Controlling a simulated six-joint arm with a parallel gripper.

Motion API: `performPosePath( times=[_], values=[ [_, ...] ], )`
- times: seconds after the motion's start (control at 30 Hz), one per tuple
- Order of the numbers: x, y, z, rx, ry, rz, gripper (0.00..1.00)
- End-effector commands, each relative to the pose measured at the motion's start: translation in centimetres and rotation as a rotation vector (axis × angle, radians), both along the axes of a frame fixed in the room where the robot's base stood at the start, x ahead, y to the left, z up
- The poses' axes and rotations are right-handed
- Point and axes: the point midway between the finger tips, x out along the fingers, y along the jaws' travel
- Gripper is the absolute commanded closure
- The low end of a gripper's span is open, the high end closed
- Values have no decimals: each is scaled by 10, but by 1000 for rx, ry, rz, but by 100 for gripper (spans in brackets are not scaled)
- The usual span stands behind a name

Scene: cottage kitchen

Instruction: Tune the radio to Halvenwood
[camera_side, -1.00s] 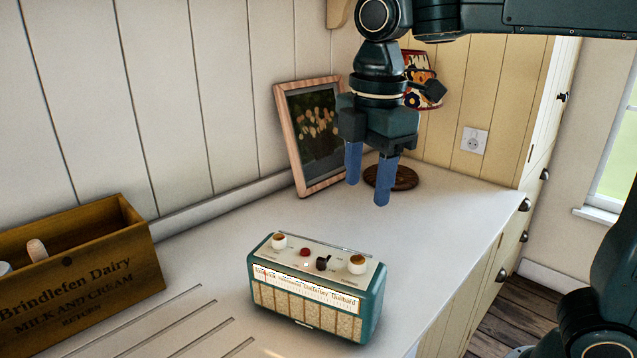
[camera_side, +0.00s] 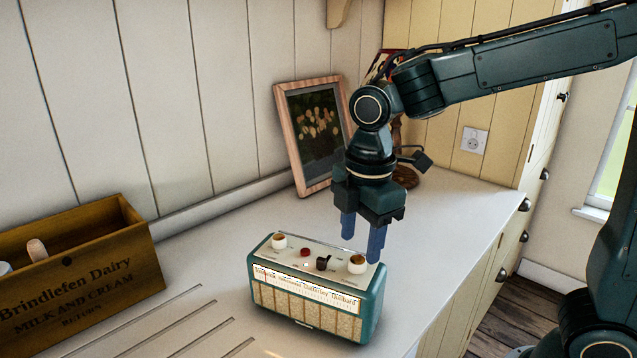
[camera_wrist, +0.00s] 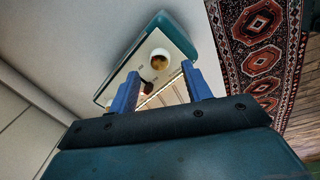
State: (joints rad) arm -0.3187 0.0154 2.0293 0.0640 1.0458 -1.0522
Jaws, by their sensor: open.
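The teal radio (camera_side: 318,290) stands on the white counter, with a cream top panel and a station scale (camera_side: 305,288) along its front upper edge. A red pointer (camera_side: 265,276) shows near the scale's left end; the lettering is too small to read surely. On top are a left knob (camera_side: 279,241), a red button (camera_side: 304,252), a dark switch (camera_side: 323,263) and a right knob (camera_side: 357,264). My gripper (camera_side: 361,245) is open and empty just above and behind the right knob. In the wrist view, a knob (camera_wrist: 160,61) lies beyond the blue fingertips (camera_wrist: 160,82).
A wooden dairy crate (camera_side: 80,275) stands at the left. A framed picture (camera_side: 318,130) leans at the back wall, and a lamp is mostly hidden behind my arm. A patterned rug (camera_wrist: 262,50) lies on the floor beyond the counter. The counter around the radio is clear.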

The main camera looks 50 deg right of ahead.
Motion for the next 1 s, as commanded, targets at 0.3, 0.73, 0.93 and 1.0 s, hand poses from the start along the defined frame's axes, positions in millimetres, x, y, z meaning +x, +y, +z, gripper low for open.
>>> performPosePath(
  times=[0.3, 0.73, 0.93, 1.0],
  values=[
    [1, -1, -32, 0, 2, -1, 51],
    [2, -1, -36, 0, 0, -1, 59],
    [2, -1, -35, 0, 0, -1, 96],
    [2, -1, -35, 0, 0, -1, 96]
  ],
)
